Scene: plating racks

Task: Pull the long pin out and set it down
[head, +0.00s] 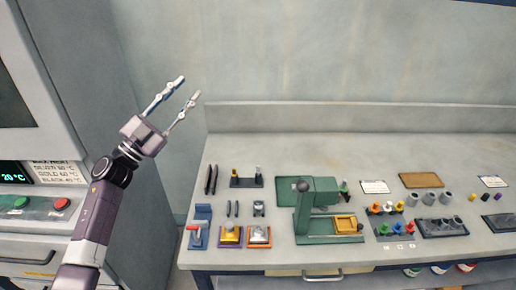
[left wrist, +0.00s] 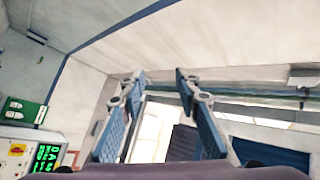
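My left gripper (head: 189,88) is raised at the left of the head view, with its fingers spread apart and nothing between them. Its open fingers also show in the left wrist view (left wrist: 160,80), with no pin near them. It is well above and behind the bench's left end. I cannot tell for sure which thing is the long pin. A dark block (head: 246,183) on the bench holds small upright pieces, one with an orange part. My right gripper is not in view.
A green press (head: 318,190) with a dark knob stands mid-bench (head: 290,155). Small fixtures, including a blue one with a red handle (head: 196,228), sit at front left. Racks of coloured pieces (head: 396,228) fill the right. The bench's back strip is clear. A cabinet stands left.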

